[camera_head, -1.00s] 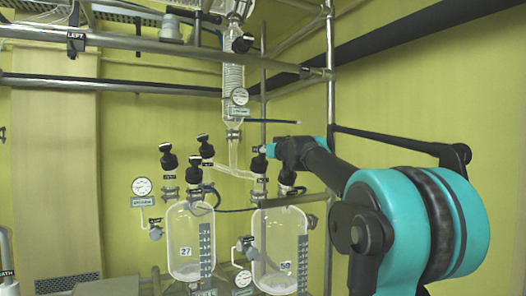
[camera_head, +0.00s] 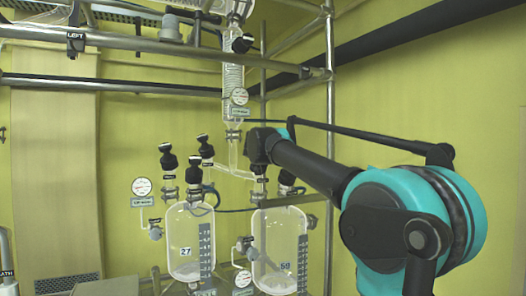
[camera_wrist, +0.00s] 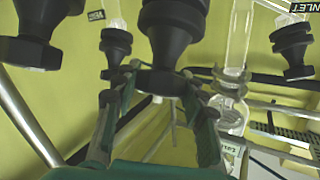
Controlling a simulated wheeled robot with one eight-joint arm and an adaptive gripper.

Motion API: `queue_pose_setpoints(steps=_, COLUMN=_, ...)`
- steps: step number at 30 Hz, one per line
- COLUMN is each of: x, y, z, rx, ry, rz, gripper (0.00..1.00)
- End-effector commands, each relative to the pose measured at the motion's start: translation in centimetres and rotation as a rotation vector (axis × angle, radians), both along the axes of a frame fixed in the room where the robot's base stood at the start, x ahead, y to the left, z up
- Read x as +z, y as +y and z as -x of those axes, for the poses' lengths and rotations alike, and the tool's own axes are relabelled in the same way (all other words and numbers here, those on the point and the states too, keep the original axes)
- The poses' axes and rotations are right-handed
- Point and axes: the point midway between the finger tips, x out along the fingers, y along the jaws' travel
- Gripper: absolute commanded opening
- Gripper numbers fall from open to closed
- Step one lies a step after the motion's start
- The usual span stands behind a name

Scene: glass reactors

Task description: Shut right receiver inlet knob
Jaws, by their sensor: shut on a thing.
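The right receiver (camera_head: 281,272) is a clear glass vessel marked 59, with a graduated strip. My gripper (camera_head: 259,164) is above its left neck in the head view and largely hides the knob there. In the wrist view, my gripper (camera_wrist: 155,82) has its two teal-and-dark fingers on either side of a black stepped knob (camera_wrist: 172,45), shut on it. The knob's label is not readable, so I cannot tell how far it is turned. Another black knob (camera_head: 287,178) stands on the receiver's right neck.
The left receiver (camera_head: 186,258), marked 27, stands beside it with black knobs (camera_head: 168,160) above. A vertical steel post (camera_head: 331,110) stands to the right, near my arm.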

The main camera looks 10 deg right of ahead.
Motion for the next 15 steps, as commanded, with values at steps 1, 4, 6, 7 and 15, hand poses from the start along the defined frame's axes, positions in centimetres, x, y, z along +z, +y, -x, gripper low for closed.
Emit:
queue_pose_setpoints(steps=1, x=0.04, y=0.32, z=-0.11, rx=-0.033, ry=0.006, rz=-0.020, gripper=0.13)
queue_pose_setpoints(steps=4, x=0.05, y=0.28, z=-0.12, rx=-0.116, ry=0.022, rz=-0.065, gripper=0.13)
queue_pose_setpoints(steps=6, x=0.06, y=0.28, z=-0.11, rx=-0.174, ry=0.032, rz=-0.097, gripper=0.13)
queue_pose_setpoints(steps=7, x=0.06, y=0.24, z=-0.13, rx=-0.199, ry=0.036, rz=-0.111, gripper=0.13)
queue_pose_setpoints(steps=15, x=0.08, y=0.14, z=-0.17, rx=-0.422, ry=0.076, rz=-0.233, gripper=0.13)
